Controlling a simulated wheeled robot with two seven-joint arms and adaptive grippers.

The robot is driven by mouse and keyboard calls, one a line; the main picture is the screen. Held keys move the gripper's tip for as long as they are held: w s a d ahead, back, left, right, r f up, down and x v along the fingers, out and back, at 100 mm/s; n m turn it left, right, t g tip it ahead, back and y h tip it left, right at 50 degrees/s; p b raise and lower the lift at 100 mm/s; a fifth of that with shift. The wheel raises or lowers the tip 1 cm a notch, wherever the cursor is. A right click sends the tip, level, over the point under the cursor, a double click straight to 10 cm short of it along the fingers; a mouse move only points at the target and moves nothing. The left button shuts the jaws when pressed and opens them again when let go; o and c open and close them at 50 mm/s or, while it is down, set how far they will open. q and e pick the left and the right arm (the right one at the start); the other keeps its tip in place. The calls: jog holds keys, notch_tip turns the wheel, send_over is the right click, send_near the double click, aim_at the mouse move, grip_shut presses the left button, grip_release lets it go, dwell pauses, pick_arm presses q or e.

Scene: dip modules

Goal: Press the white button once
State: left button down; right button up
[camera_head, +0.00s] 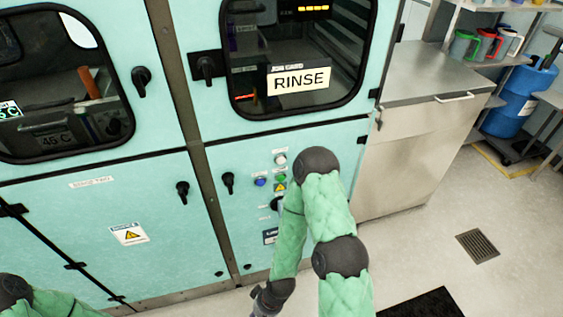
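The white button (281,160) is a small round button on the teal lower panel under the RINSE window. It is in plain view, just left of my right arm's bent dark joint. A blue button (260,182) and a green button (281,178) sit below it. My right arm rises in front of the panel and folds back down. The dark end at my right gripper (264,303) is low at the bottom edge, well below the buttons and apart from them. Its fingers are not clear. Only a bit of my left arm shows at bottom left; its gripper is out of view.
The teal machine has black door handles (183,191) and a dark knob (277,203) below the buttons, partly behind my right arm. A steel cabinet (415,140) stands to the right. Shelves with mugs (487,45) and a blue container (515,100) are beyond. Floor at right is mostly clear.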

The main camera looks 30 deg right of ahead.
grip_shut()
dwell(1.0)
